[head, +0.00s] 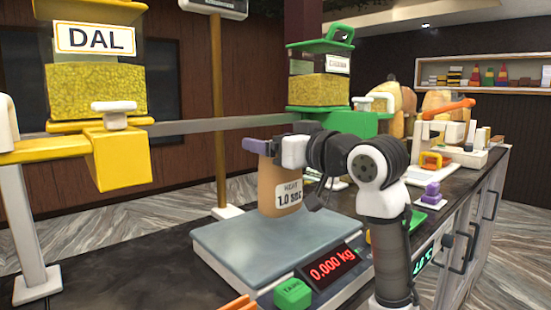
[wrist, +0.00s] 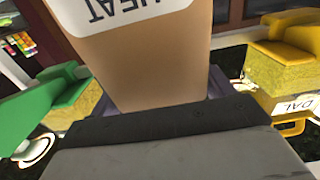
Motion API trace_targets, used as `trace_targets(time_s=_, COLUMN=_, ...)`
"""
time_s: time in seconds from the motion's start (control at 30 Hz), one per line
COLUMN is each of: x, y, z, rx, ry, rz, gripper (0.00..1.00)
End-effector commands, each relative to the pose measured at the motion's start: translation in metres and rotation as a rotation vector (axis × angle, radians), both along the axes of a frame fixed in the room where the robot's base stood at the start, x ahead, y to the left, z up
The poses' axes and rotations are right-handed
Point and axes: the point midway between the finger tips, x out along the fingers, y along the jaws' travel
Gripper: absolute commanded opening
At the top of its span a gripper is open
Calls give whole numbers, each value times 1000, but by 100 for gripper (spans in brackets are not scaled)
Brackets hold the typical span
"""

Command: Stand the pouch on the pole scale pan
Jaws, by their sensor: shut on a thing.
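The pouch (head: 270,190) is a tan, upright packet with a white label reading 1.0 SEC; it also fills the upper middle of the wrist view (wrist: 150,65). My gripper (head: 268,147) is shut on its top, with purple fingers beside it. In the head view the pouch's lower end overlaps the far part of a blue-grey scale pan (head: 235,252). That scale's red display (head: 331,266) reads 0.000 kg. I cannot tell whether the pouch touches the pan. A tall pole (head: 217,110) with a display head (head: 214,7) stands behind this pan; I cannot tell which scale it belongs to.
A yellow DAL dispenser (head: 97,88) stands at left and a green one (head: 320,88) behind my arm. A green button (head: 292,294) sits on the scale's front. A small purple item (head: 432,190) and an orange-armed device (head: 445,128) stand at right. Dark counter shows left of the pan.

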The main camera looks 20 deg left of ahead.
Motion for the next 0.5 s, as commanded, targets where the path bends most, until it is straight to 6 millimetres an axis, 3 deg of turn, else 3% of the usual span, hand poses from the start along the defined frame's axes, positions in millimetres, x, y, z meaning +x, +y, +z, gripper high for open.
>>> trace_targets(time_s=0.23, x=1, y=-1, z=-30, rx=-1, ry=4, rz=-1, gripper=48)
trace_targets(time_s=0.5, x=0, y=0, z=-36, rx=-1, ry=1, rz=-1, gripper=48)
